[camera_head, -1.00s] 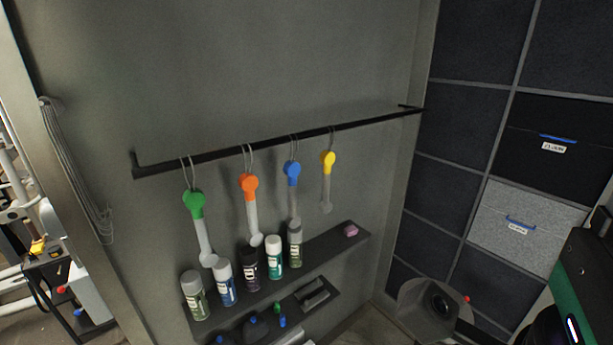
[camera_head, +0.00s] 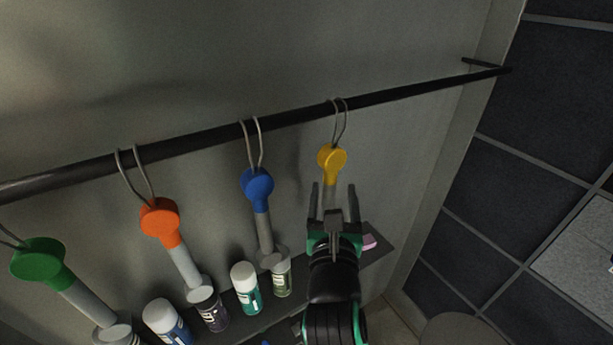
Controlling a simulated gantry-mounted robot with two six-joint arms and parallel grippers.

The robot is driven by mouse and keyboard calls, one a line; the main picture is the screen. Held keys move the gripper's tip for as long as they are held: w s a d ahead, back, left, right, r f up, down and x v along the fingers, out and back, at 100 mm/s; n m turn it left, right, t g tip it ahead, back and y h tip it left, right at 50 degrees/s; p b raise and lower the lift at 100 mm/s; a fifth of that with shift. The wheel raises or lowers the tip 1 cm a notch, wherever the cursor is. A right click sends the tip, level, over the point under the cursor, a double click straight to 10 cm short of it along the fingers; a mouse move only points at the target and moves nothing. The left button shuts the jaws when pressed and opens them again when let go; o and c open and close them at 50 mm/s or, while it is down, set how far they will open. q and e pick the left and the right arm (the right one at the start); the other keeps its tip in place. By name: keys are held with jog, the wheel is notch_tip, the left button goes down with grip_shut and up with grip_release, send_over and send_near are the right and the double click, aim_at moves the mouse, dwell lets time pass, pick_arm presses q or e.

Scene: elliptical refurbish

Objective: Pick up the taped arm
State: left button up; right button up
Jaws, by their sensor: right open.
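Several grey arms with coloured taped ends hang by wire loops from a black rail (camera_head: 215,135) in the head view. The yellow-taped arm (camera_head: 332,160) hangs furthest right. The blue-taped arm (camera_head: 258,190), the orange-taped arm (camera_head: 163,225) and the green-taped arm (camera_head: 40,262) hang to its left. My right gripper (camera_head: 332,190) is open, its two fingers pointing up the picture, one on each side of the yellow-taped arm just below its yellow end. The gripper hides the lower part of that arm. I cannot tell whether the fingers touch it. My left gripper is out of view.
A dark shelf (camera_head: 375,250) below the rail holds several spray cans, such as the teal-labelled can (camera_head: 246,288), and a pink block (camera_head: 369,242). The wall lies close behind the hanging arms. Dark panels with a grey box (camera_head: 580,250) stand at the right.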

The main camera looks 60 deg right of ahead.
aim_at(334, 179)
jog(key=x, duration=0.2)
jog(key=f+p+x, duration=0.1)
jog(key=x, duration=0.2)
jog(key=shift+d+f, duration=0.15)
jog(key=p+x, duration=0.1)
jog(key=x, duration=0.4)
jog(key=shift+w+d+p, duration=0.15)
jog(key=shift+w+p, duration=0.25)
jog(key=shift+w, duration=0.05)
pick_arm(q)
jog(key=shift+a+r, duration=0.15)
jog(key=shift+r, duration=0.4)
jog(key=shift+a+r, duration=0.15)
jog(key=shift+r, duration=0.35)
pick_arm(e)
grip_shut()
